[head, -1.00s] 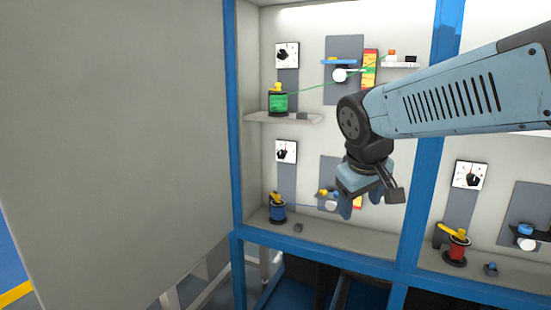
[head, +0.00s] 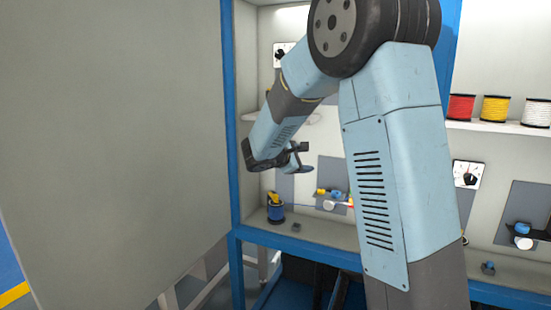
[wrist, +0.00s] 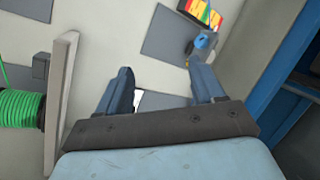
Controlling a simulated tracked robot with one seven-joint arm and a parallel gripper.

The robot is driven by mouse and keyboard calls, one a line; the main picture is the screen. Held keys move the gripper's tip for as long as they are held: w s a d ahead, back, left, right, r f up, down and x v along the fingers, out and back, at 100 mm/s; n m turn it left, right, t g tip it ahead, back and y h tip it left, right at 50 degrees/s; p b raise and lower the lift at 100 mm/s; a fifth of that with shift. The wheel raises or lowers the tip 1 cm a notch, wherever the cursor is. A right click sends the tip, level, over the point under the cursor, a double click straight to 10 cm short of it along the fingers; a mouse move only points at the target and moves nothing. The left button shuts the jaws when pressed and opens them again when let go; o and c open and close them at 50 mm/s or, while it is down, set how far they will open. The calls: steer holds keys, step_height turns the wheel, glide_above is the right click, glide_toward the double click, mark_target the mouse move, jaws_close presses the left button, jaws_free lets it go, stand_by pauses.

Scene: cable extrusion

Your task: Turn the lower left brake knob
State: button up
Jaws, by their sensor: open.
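The lower left brake knob is hidden behind my arm and gripper in the head view. In the wrist view a small white corner, likely its dial plate (wrist: 139,100), shows beside the left finger; the knob itself is not visible. My gripper (wrist: 163,78) is open, its two fingers apart with nothing held between them. In the head view my gripper (head: 302,158) is in front of the lower left bay, above the blue spool (head: 275,212).
A shelf board (wrist: 61,100) with the green spool (wrist: 18,108) is close on the left in the wrist view. A grey plate (wrist: 180,38) with a coloured scale (wrist: 204,14) lies beyond the fingers. A blue frame post (head: 229,130) stands left of my arm.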

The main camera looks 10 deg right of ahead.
steer(key=w+a+f+n+t+y, duration=0.1)
steer(key=w+a+f+n+t, duration=0.25)
steer(key=w+a, duration=0.25)
steer(key=w+a+f+n+t, duration=0.3)
steer(key=w+a+n, duration=0.1)
steer(key=w+a, duration=0.2)
steer(key=x, duration=1.4)
steer(key=shift+f, duration=0.15)
steer(key=shift+w+d, duration=0.1)
